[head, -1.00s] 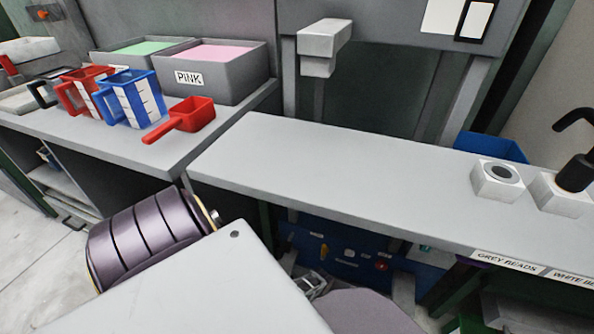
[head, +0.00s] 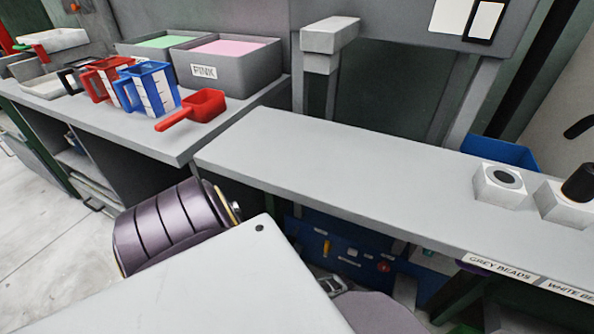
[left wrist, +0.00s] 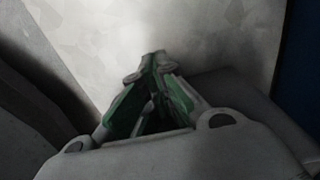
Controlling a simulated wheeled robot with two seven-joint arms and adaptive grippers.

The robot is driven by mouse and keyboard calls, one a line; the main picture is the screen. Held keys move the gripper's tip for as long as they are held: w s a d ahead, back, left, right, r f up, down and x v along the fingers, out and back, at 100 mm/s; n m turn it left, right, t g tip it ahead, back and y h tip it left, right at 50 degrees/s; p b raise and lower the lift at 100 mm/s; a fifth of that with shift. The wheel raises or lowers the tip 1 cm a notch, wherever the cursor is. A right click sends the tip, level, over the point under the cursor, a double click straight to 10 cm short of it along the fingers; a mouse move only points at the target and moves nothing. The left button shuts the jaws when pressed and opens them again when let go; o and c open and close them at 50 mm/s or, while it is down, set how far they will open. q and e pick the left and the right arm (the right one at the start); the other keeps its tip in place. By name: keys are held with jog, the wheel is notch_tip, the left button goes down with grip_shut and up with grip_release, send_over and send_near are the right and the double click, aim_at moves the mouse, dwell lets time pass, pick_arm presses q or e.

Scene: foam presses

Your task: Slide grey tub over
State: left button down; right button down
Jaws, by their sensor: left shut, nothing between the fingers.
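Two grey tubs stand at the back of the left bench in the head view. The nearer tub (head: 238,84) holds pink material and has a PINK label on its front. The other tub (head: 124,48), behind and to its left, holds green material. I cannot tell which of them the task's grey tub is. My left gripper (left wrist: 155,62) shows in the left wrist view, shut and empty, with a pale mottled surface beyond its fingertips. No tub shows in that view. My right gripper is not clearly seen in either view.
A red scoop (head: 204,104), a blue jug (head: 150,88) and a red jug (head: 97,80) stand in front of the tubs. The long grey bench (head: 350,160) is bare up to two white blocks (head: 499,186) at right. A blue bin (head: 500,151) is behind it.

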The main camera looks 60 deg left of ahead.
aim_at(352, 319)
pick_arm(q)
jog(key=w+d, duration=0.1)
jog(key=d, duration=0.1)
jog(key=w+d+b, duration=0.1)
jog(key=d, duration=0.1)
jog(key=w+d, duration=0.1)
jog(key=d, duration=0.1)
jog(key=shift+w+d+b, duration=0.15)
jog(key=shift+w+b, duration=0.15)
jog(key=shift+w, duration=0.1)
jog(key=shift+w+d, duration=0.25)
jog(key=shift+d, duration=0.15)
jog(key=shift+r, duration=0.1)
jog(key=shift+r, duration=0.15)
